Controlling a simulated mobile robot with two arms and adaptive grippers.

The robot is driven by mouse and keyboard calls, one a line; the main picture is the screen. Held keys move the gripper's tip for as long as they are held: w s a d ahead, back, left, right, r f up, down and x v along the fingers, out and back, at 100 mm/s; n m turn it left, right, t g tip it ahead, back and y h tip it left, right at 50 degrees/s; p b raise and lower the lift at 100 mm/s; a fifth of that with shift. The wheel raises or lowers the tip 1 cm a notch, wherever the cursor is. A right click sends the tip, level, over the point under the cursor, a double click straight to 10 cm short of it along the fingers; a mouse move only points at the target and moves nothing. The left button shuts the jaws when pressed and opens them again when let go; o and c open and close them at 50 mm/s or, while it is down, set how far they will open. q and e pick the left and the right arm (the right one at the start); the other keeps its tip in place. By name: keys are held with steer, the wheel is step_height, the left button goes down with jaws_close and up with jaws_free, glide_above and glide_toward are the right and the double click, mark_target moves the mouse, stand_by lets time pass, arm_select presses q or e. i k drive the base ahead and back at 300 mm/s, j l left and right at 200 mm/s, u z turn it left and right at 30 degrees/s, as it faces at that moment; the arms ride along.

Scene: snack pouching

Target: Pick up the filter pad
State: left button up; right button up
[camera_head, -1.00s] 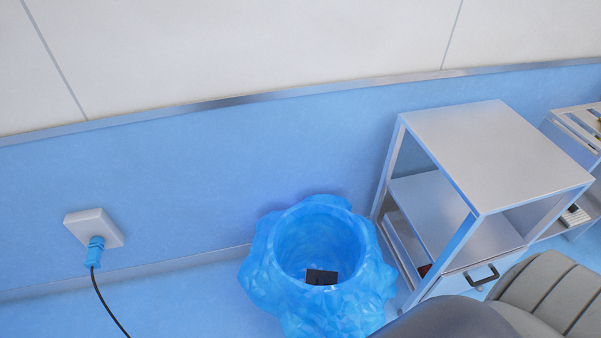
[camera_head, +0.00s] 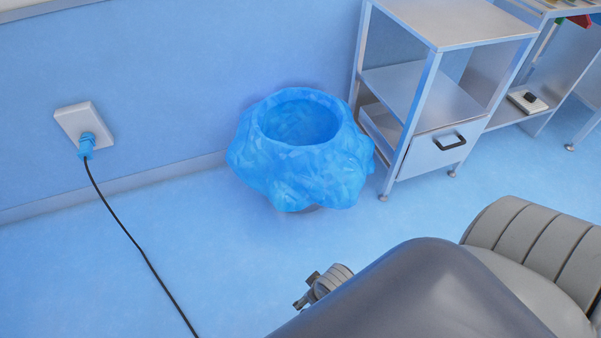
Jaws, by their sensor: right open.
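I cannot make out a filter pad in the head view. My right gripper (camera_head: 308,290) shows small past the edge of my dark grey arm, low in the picture, over the blue floor. It is open, and I see nothing held in it; much of it is hidden behind the arm. My left gripper is out of view.
A bin with a blue liner (camera_head: 325,165) stands by the wall; its bottom is hidden. To its right is a metal cabinet (camera_head: 435,155) with a drawer. A rack farther right holds a white item with a dark top (camera_head: 527,101). A black cable (camera_head: 140,248) runs from the wall socket (camera_head: 84,124) across the floor.

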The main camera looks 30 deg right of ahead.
mark_target(525, 100)
steer(key=z, duration=2.55)
